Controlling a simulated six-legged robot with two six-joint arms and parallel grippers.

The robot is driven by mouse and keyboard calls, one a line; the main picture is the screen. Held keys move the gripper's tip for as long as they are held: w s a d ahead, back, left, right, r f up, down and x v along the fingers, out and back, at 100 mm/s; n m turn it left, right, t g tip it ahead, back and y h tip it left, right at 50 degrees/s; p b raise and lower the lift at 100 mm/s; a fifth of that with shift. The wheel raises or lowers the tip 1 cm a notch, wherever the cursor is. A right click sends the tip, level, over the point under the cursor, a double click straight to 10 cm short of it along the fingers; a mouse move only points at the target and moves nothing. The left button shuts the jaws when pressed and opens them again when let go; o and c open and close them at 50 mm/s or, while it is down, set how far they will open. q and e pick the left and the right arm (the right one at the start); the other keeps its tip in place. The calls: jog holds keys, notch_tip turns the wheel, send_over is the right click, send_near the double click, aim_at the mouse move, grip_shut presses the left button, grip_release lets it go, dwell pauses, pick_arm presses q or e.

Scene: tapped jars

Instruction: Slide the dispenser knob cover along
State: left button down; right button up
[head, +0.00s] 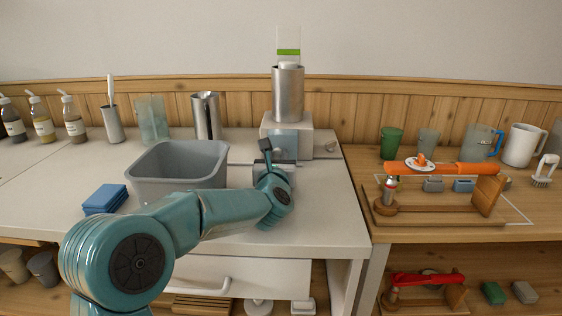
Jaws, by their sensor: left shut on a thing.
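The dispenser (288,95) is a metal cylinder on a pale block base (302,124), at the back of the white counter. A blue-grey panel, which looks like the knob cover (284,139), is at the front of the base. My left gripper (268,153) reaches in front of the dispenser and is shut on the cover; its wrist hides part of the contact. Whatever lies behind the cover is hidden. A small pale round piece (331,146) shows right of the base. My right gripper is not in view.
A grey bin (178,172) stands left of my gripper, with blue sponges (105,198) beside it. A metal pitcher (206,116) stands behind. The white counter's right edge is near my wrist. An orange-handled press (440,168) and mugs stand on the wooden counter at right.

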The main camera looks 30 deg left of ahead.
pick_arm(q)
jog(key=s+a+b, duration=0.1)
jog(key=a+b, duration=0.1)
jog(key=a, duration=0.1)
jog(key=shift+s+f, duration=0.1)
jog(key=shift+s, duration=0.3)
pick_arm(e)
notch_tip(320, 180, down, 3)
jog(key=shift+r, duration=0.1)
pick_arm(q)
jog(key=c, duration=0.9)
grip_release()
jog(key=shift+o, duration=0.2)
jog(key=v, duration=1.6)
jog(key=shift+s+d, duration=0.15)
jog(key=shift+d, duration=0.05)
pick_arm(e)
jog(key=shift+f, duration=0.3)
